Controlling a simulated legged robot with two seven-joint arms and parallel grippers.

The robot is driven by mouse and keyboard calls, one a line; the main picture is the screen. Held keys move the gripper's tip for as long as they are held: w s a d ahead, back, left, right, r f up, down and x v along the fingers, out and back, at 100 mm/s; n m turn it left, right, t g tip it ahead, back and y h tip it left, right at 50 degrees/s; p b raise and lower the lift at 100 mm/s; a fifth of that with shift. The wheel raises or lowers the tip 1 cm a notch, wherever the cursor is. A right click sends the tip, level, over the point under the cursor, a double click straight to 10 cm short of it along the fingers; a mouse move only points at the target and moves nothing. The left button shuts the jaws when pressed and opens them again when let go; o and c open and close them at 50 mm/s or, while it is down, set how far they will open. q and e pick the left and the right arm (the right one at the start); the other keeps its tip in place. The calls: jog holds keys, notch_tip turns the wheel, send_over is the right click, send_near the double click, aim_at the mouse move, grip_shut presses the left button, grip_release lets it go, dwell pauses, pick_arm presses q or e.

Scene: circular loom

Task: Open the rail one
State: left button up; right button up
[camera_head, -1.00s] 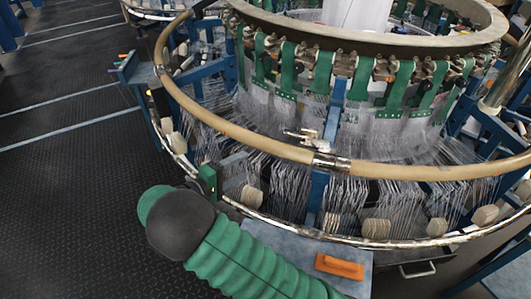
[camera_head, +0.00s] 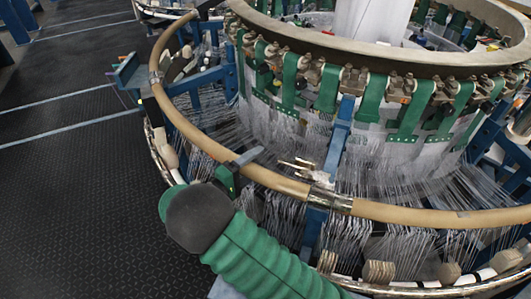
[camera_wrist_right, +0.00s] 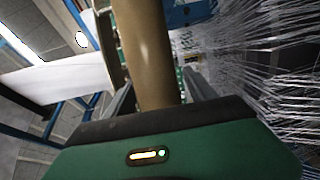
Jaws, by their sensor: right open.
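The rail (camera_head: 400,211) is a tan ring around the front of the loom. A shiny metal joint (camera_head: 330,198) breaks it near the middle of the head view, with a small metal lever piece (camera_head: 297,168) behind it. My right gripper (camera_head: 240,165) is at the rail, left of the joint. Its dark finger reaches across the rail. In the right wrist view the rail (camera_wrist_right: 150,50) runs between the two open fingers of the gripper (camera_wrist_right: 160,92). I cannot tell whether they touch it. My left gripper is not in view.
Dense pale threads (camera_head: 285,220) hang behind and below the rail. Blue posts (camera_head: 340,135) and green straps (camera_head: 372,100) stand inside the ring. Pale bobbins (camera_head: 378,271) line the lower rim. The dark floor (camera_head: 70,190) at left is clear.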

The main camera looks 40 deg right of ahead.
jog(key=shift+s+d+r, duration=0.1)
jog(key=shift+d, duration=0.4)
jog(key=c, duration=0.7)
jog(key=shift+a+f, duration=0.15)
jog(key=shift+f, duration=0.05)
grip_shut()
